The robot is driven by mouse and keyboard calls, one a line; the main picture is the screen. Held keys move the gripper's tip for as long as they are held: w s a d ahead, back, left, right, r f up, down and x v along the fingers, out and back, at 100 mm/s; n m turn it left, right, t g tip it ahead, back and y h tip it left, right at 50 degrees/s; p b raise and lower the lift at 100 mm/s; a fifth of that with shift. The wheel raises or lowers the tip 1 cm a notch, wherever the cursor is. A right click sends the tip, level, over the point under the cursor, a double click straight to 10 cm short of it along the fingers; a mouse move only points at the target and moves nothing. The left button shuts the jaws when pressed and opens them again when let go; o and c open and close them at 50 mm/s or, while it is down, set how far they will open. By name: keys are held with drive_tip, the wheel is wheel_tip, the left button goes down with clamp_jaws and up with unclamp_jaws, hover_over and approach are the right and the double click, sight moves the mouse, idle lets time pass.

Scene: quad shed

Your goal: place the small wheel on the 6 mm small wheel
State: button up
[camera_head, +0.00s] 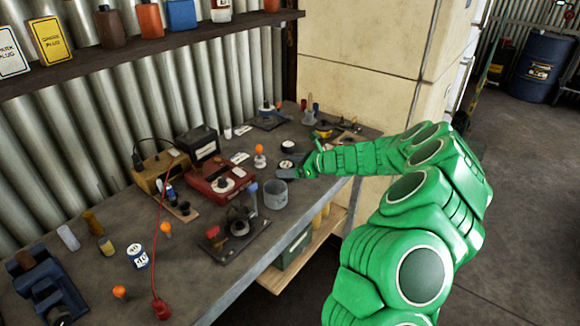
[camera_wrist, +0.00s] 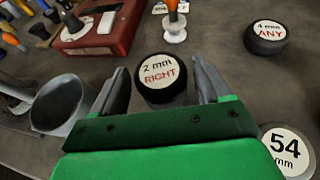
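A small dark wheel with a white face reading "2 mm RIGHT" (camera_wrist: 160,72) lies on the bench between and just ahead of my fingertips. My gripper (camera_wrist: 162,85) is open, with a gap showing beside the wheel at the right finger. A similar small wheel reading "4 mm ANY" (camera_wrist: 269,36) lies at the upper right of the wrist view. In the head view, my gripper (camera_head: 286,171) is low over the bench and a small dark wheel (camera_head: 287,146) lies just behind it. No label reading 6 mm is legible in either view.
A disc marked "54 mm" (camera_wrist: 289,150) lies close at the right of my gripper. A grey cup (camera_wrist: 58,104) stands to its left. A red box (camera_head: 220,183), an orange-topped peg (camera_head: 260,157) and a dark fixture (camera_head: 237,222) crowd the bench. Bare bench (camera_head: 190,275) lies in front.

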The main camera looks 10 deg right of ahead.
drive_tip(key=shift+o, duration=0.5)
drive_tip(key=shift+r, duration=0.15)
drive_tip(key=v, duration=1.2)
